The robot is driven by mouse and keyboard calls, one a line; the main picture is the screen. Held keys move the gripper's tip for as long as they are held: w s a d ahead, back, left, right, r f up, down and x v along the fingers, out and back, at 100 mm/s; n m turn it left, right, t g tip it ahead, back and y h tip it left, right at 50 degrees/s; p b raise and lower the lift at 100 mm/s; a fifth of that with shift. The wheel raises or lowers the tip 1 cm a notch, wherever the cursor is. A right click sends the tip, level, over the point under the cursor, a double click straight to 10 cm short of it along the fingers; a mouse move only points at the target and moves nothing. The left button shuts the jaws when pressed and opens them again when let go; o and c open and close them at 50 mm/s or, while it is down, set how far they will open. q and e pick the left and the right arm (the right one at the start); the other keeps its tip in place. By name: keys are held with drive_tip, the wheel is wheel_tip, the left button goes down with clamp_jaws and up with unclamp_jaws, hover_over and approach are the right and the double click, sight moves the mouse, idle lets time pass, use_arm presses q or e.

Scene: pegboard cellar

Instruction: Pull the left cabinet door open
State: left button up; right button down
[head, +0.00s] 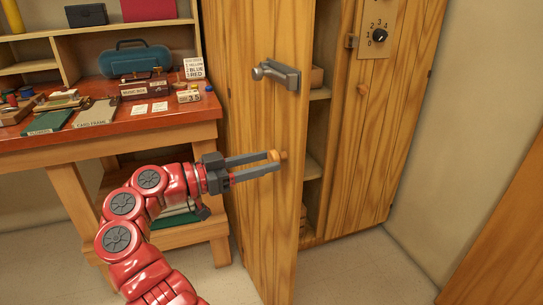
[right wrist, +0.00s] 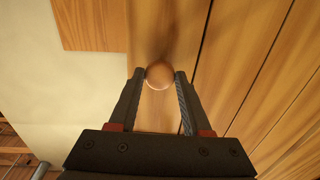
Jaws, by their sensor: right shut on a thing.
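The left cabinet door (head: 264,205) is wooden and stands ajar, swung out from the cabinet, with a dark gap and shelves showing behind its right edge. A small round wooden knob (head: 284,155) sits on the door near that edge, below a grey metal lever handle (head: 277,74). My right gripper (head: 278,161) reaches in from the left and is shut on the knob. In the right wrist view the round knob (right wrist: 159,75) sits between the two fingertips. My left gripper is in neither view.
A red-topped workbench (head: 150,122) with several small items stands close on the left. A wooden panel (head: 510,240) is at lower right. Some floor (head: 350,268) is clear before the cabinet.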

sight(286, 140)
drive_tip(key=shift+a, duration=0.15)
idle(0.3)
drive_tip(key=shift+c, duration=1.6)
unclamp_jaws()
drive_tip(key=shift+r, duration=0.1)
drive_tip(key=shift+r, duration=0.3)
wheel_tip(286, 140, up, 3)
drive_tip(key=shift+r+p, duration=0.1)
drive_tip(key=shift+p, duration=0.65)
drive_tip(key=s+r+p, duration=0.1)
drive_tip(key=s+p, duration=0.1)
drive_tip(key=s, duration=1.4)
drive_tip(key=shift+p, duration=0.35)
